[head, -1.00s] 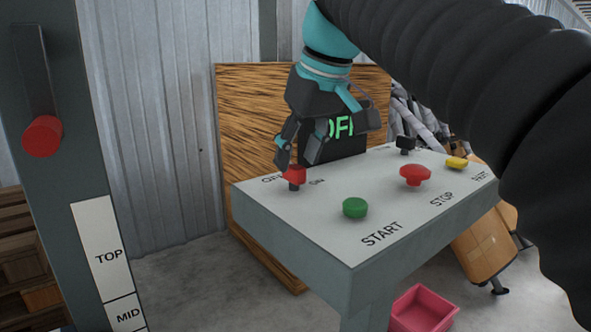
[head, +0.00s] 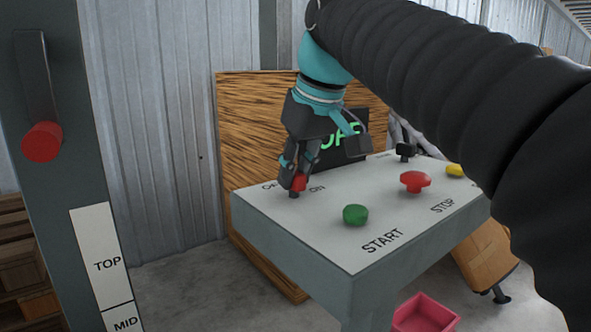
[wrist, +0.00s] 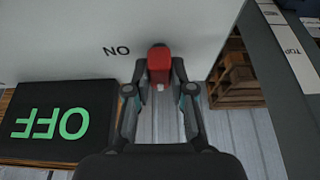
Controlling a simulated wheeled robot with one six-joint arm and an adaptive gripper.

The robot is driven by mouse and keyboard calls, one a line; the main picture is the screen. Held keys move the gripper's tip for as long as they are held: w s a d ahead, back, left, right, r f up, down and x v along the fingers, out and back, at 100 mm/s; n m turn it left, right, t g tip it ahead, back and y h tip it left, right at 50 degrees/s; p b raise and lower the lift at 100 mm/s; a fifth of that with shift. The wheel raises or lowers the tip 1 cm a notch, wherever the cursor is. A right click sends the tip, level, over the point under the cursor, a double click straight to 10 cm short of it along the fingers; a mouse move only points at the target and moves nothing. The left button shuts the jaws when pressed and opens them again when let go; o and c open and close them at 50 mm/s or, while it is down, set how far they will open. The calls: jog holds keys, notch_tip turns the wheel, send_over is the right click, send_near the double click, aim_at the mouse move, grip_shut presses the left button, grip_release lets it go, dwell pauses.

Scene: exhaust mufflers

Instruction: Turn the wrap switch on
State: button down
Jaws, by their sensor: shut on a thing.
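The wrap switch has a red knob (head: 299,183) on a dark stem, at the far left of the panel top between the OFF and ON labels. My gripper (head: 296,172) is shut on the red knob from above. In the wrist view the red knob (wrist: 159,62) sits between the fingertips, with the ON label (wrist: 117,50) beside it. The display (head: 342,138) behind the panel is partly hidden by my gripper; in the wrist view the display (wrist: 60,122) reads OFF in green.
The panel (head: 320,215) also carries a green START button (head: 355,214), a red STOP button (head: 415,182), a yellow button (head: 455,170) and a black knob (head: 404,151). A post with a red-handled lever (head: 42,142) stands at the left. A pink bin (head: 425,313) is below.

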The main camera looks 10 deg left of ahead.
jog(key=m+h+p, duration=0.1)
jog(key=m, duration=0.2)
jog(key=shift+s+a+r+t+p, duration=0.1)
jog(key=shift+t+p, duration=0.2)
jog(key=shift+p, duration=0.05)
jog(key=m+h, duration=0.1)
jog(key=m, duration=0.1)
jog(key=m+t, duration=0.1)
jog(key=m, duration=0.2)
jog(key=shift+a+h+p, duration=0.1)
jog(key=shift+h+p, duration=0.2)
jog(key=shift+h, duration=0.1)
jog(key=m+h, duration=0.1)
jog(key=m, duration=0.3)
jog(key=shift+a+m+h, duration=0.1)
jog(key=shift+m+h, duration=0.3)
jog(key=shift+m+g+h, duration=0.25)
jog(key=shift+m+h, duration=0.2)
jog(key=shift+m, duration=0.8)
jog(key=shift+m+g+h, duration=0.25)
jog(key=shift+m+h, duration=0.2)
jog(key=shift+m, duration=0.8)
jog(key=c, duration=1)
grip_release()
jog(key=shift+a, duration=0.1)
